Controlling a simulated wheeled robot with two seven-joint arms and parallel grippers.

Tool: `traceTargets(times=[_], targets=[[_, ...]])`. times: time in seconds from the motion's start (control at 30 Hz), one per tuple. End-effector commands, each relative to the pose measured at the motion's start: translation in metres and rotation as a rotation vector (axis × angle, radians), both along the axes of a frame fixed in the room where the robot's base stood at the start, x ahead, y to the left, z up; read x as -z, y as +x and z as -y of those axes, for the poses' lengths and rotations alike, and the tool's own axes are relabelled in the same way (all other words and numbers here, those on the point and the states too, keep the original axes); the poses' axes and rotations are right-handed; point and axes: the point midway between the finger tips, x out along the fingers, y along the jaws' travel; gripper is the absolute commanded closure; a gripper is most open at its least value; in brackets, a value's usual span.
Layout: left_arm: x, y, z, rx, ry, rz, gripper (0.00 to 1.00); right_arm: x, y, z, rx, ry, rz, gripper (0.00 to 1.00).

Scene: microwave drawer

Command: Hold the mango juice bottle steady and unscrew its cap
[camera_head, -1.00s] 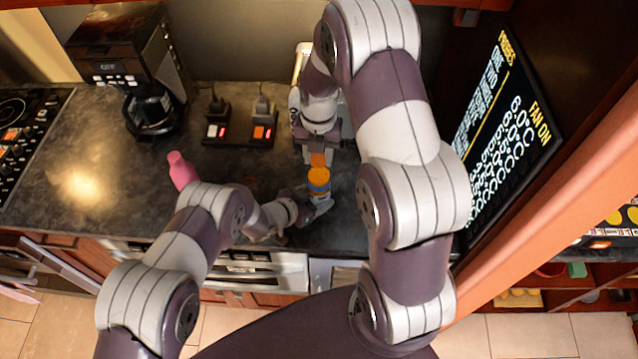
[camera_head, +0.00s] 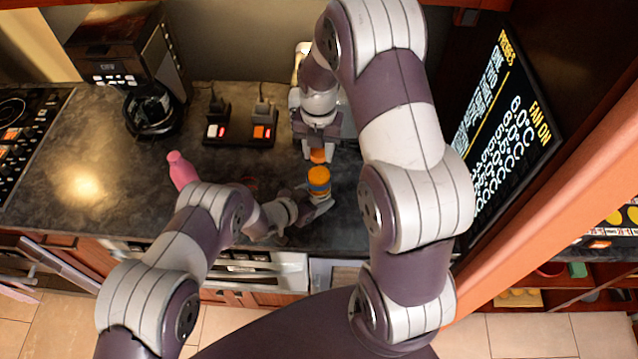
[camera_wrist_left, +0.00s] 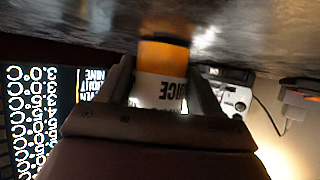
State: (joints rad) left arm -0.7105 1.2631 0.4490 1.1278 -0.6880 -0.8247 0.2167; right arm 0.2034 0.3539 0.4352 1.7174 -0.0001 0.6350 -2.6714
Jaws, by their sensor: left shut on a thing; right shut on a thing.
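The mango juice bottle (camera_head: 319,183), orange with a dark label band from above, stands at the counter's front part. My left gripper (camera_head: 318,201) is shut on it from the left and front. The left wrist view shows its orange side and white label (camera_wrist_left: 160,80) between the two fingers (camera_wrist_left: 162,95); its upper end is hidden there. My right gripper (camera_head: 317,154) points down behind the bottle and is shut on the small orange cap (camera_head: 317,156).
A pink bottle (camera_head: 181,170) stands to the left by my left arm. A coffee maker (camera_head: 150,105), a power strip with plugs (camera_head: 240,132) and a stove (camera_head: 22,125) are further left. A dark display panel (camera_head: 505,125) is at right. Counter between pink bottle and strip is clear.

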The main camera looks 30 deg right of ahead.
Motion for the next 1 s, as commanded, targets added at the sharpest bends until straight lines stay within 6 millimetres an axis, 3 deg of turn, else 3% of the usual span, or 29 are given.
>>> traceTargets(times=[0.5,0.8,0.83,0.9,1.0], targets=[[-0.001,0.000,0.000,0.000,-0.002,0.001,0.90,-0.034,0.000,0.000,0.000,0.000,0.001,0.98],[-0.001,0.000,0.001,0.000,-0.002,0.001,0.90,-0.037,0.000,0.000,0.000,0.000,0.000,0.98],[-0.001,0.000,0.001,0.000,-0.002,0.001,0.26,-0.037,0.000,0.000,0.000,0.000,0.000,0.98],[-0.001,0.000,0.000,0.000,-0.002,0.001,0.06,-0.037,0.000,0.000,0.000,0.000,0.000,0.98],[-0.001,0.000,0.000,0.000,-0.001,0.000,0.06,-0.037,0.000,0.000,0.000,0.000,0.000,0.98]])
